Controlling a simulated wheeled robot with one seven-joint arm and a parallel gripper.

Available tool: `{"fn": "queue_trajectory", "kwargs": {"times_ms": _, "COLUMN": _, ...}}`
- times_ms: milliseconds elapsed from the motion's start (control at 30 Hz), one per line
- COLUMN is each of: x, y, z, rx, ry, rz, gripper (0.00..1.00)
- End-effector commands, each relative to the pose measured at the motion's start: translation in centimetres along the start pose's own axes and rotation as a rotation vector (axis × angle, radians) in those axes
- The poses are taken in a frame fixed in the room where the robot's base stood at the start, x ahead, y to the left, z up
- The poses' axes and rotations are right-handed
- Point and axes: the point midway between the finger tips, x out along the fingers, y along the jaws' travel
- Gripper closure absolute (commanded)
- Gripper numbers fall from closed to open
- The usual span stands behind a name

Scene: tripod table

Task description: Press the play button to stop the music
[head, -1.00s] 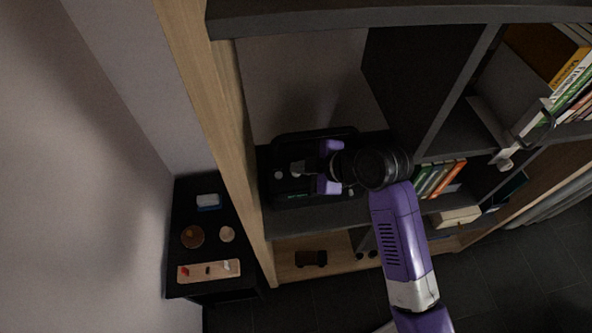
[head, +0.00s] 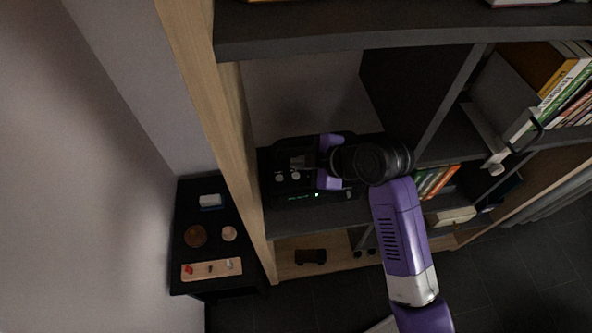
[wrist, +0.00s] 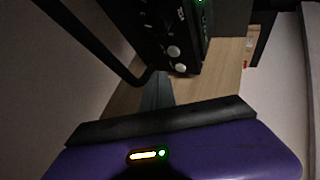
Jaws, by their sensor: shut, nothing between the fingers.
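A black music player (head: 287,200) with a carrying handle stands on a dark shelf. Pale knobs and a small green light show on it. In the wrist view the player (wrist: 160,22) is at the top, with two round knobs, white markings and a green light. My gripper (head: 298,162) is over the player, close to its knobs. Its fingers are shut with nothing between them; they show as a grey wedge in the wrist view (wrist: 157,92). I cannot tell whether they touch the player. The play button cannot be made out, and my gripper and wrist hide part of the player.
The player's handle (wrist: 88,40) runs beside my fingers. A wooden side panel (head: 205,110) stands left of the player and a dark shelf board (head: 350,32) is above. Books (head: 435,182) are at right. A black side table (head: 188,218) with small items is at lower left.

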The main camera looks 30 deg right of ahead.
Motion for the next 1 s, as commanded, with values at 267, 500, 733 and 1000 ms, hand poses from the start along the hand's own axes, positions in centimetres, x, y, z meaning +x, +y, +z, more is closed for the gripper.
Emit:
{"fn": "queue_trajectory", "kwargs": {"times_ms": 267, "x": -2.0, "y": 1.5, "z": -1.5, "rx": 0.0, "ry": 0.0, "rz": 0.0, "gripper": 1.0}}
{"fn": "queue_trajectory", "kwargs": {"times_ms": 500, "x": -2.1, "y": 1.5, "z": -1.5, "rx": 0.0, "ry": 0.0, "rz": 0.0, "gripper": 1.0}}
{"fn": "queue_trajectory", "kwargs": {"times_ms": 733, "x": -2.1, "y": 1.5, "z": -1.5, "rx": 0.0, "ry": 0.0, "rz": 0.0, "gripper": 1.0}}
{"fn": "queue_trajectory", "kwargs": {"times_ms": 1000, "x": -2.1, "y": 1.5, "z": -1.5, "rx": 0.0, "ry": 0.0, "rz": 0.0, "gripper": 1.0}}
